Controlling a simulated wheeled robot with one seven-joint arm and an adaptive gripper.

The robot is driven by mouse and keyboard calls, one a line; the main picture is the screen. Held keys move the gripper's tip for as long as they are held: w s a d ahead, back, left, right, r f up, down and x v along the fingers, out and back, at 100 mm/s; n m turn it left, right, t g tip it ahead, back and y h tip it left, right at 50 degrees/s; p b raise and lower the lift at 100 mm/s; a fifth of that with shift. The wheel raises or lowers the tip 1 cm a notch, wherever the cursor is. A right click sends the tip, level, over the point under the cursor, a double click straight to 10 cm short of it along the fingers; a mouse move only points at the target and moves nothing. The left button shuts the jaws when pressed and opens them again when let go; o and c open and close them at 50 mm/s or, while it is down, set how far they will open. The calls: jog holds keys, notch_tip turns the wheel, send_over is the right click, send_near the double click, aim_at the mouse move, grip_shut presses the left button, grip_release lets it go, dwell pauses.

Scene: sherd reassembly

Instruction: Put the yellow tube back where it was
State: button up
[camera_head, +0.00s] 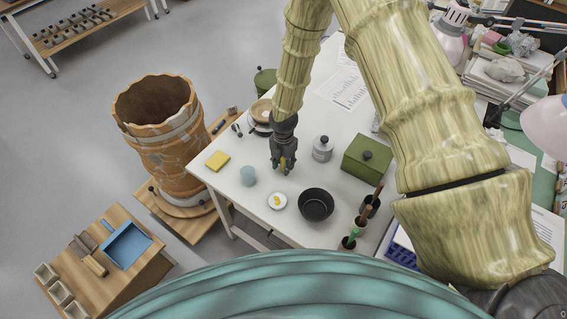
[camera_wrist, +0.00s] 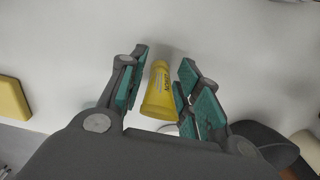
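The yellow tube (camera_wrist: 158,92) shows in the wrist view between the fingers of my gripper (camera_wrist: 163,80), with its wider end towards my palm and dark lettering on its side. Thin strips of white table show between the tube and the finger pads, so the fingers look partly open around it. I cannot tell whether the tube touches the table. In the head view my gripper (camera_head: 284,166) points down over the white table (camera_head: 240,207), and only a bit of yellow shows between the fingers.
Near my gripper are a white saucer (camera_head: 270,205) with a yellow dab, a black bowl (camera_head: 316,205), a grey lidded jar (camera_head: 322,150) and a pale blue cup (camera_head: 248,176). A yellow block (camera_head: 217,160) lies at the left. A green box (camera_head: 367,158) stands to the right.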

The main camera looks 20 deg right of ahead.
jog(key=shift+r, duration=0.2)
jog(key=shift+r+b, duration=1.9)
jog(key=shift+r, duration=4.05)
